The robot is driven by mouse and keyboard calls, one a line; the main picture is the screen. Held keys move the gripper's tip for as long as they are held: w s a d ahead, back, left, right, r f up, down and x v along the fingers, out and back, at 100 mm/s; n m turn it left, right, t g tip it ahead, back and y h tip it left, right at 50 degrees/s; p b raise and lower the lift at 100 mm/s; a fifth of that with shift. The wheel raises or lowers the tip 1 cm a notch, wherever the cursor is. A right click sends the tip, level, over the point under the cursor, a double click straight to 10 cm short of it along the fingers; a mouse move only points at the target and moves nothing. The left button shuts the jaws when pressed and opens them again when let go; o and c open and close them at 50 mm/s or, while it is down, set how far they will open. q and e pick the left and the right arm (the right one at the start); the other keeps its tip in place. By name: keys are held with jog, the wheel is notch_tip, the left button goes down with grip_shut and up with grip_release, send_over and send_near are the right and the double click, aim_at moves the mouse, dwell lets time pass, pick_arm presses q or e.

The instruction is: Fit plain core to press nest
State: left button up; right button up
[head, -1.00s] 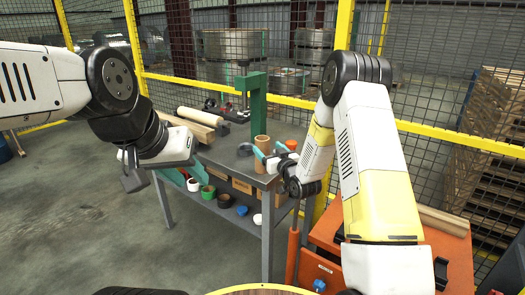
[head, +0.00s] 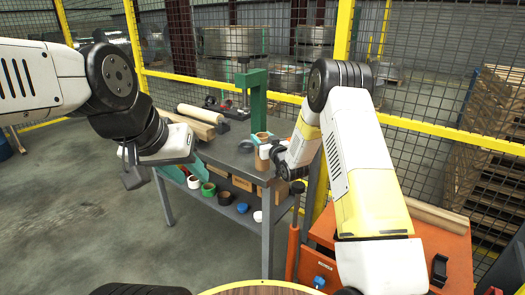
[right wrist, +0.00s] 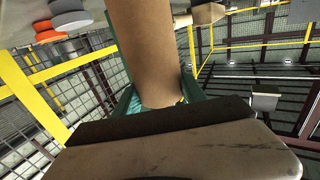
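A brown cardboard core (head: 262,163) stands upright on the grey workbench (head: 225,153), near its front right corner. My right gripper (head: 264,140) is around its upper part, with teal fingers on either side. In the right wrist view the core (right wrist: 146,50) fills the space between the fingers (right wrist: 160,95); I cannot tell whether they press on it. The green press (head: 256,95) stands on the bench behind the core; its nest cannot be made out. My left gripper (head: 186,171) hangs at the bench's left front, its teal fingers apart and apparently empty.
Wooden and pale rolls (head: 197,118) lie at the back left of the bench. A dark ring (head: 246,146) lies left of the core. The lower shelf holds coloured rolls and boxes (head: 243,184). An orange cabinet (head: 450,250) stands at the right. Yellow-framed mesh fencing (head: 450,135) runs behind.

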grip_shut()
jog(key=shift+r, duration=0.1)
